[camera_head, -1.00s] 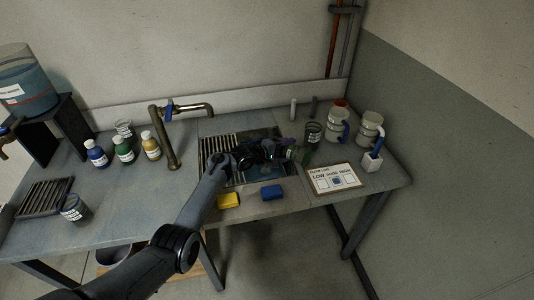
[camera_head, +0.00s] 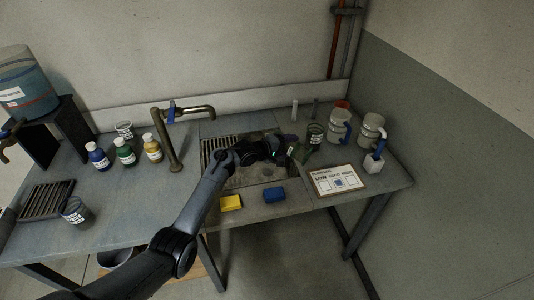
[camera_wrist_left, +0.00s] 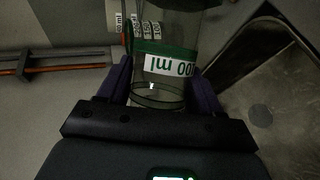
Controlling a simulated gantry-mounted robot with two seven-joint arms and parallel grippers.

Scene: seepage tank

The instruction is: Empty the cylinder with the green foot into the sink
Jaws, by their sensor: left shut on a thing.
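My left gripper (camera_head: 288,149) is over the right part of the sink (camera_head: 262,174) in the head view, shut on a clear cylinder (camera_head: 303,153). In the left wrist view the gripper (camera_wrist_left: 158,88) has a finger on each side of the clear cylinder (camera_wrist_left: 160,90), which carries a green band and a white "100 ml" label that reads upside down. In the head view the arm hides most of the cylinder, so its tilt and any liquid in it cannot be told. My right gripper is not in view.
A brass tap (camera_head: 180,135) stands left of the sink. A dark beaker (camera_head: 314,135) and two jugs (camera_head: 339,128) (camera_head: 370,132) stand to the right, close to the gripper. A yellow sponge (camera_head: 231,202), a blue sponge (camera_head: 274,194) and a card (camera_head: 337,181) lie along the front.

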